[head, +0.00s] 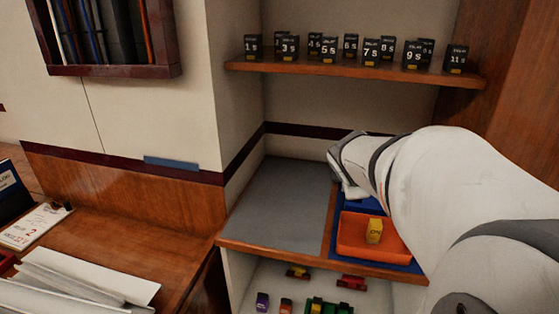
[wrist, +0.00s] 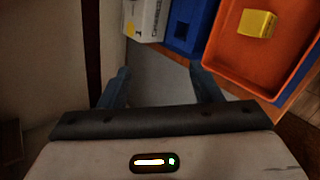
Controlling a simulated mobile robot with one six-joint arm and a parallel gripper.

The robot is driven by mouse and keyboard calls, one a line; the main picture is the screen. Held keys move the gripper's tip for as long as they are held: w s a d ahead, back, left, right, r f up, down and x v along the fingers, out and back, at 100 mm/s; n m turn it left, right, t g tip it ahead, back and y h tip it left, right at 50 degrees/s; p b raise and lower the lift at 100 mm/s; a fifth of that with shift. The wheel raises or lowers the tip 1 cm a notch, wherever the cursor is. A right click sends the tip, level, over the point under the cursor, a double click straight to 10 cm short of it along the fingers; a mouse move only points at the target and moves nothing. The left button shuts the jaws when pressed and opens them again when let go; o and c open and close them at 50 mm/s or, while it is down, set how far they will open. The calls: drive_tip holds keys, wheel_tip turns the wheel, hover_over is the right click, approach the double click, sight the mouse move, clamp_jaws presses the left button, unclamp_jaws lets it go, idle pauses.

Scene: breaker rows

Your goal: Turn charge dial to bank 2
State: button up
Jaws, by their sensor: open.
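I see no charge dial that I can make out in either view. My gripper (wrist: 162,88) shows in the wrist view with its two dark fingers apart and nothing between them. It hangs over a grey surface. In the head view my arm reaches in from the right, over the right part of the counter, and hides the gripper's fingers. In the wrist view a white box (wrist: 146,18) with a small yellow mark and a blue box (wrist: 188,24) stand beyond the fingers.
An orange tray (head: 352,246) holds a yellow block (head: 374,230). A grey mat (head: 275,205) left of it is bare. A wooden shelf (head: 400,77) above bears several numbered black blocks. Below the counter lie several coloured blocks. Papers (head: 80,275) lie on the desk at left.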

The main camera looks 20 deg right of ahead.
drive_tip(key=s+a+m+g+y+p, duration=0.2)
drive_tip(key=s+a+m+p, duration=0.2)
drive_tip(key=s+a+m, duration=0.2)
drive_tip(key=a+m, duration=0.1)
drive_tip(key=a, duration=0.1)
drive_tip(key=shift+a+r, duration=0.25)
drive_tip(key=shift+a, duration=0.1)
drive_tip(key=shift+s, duration=0.1)
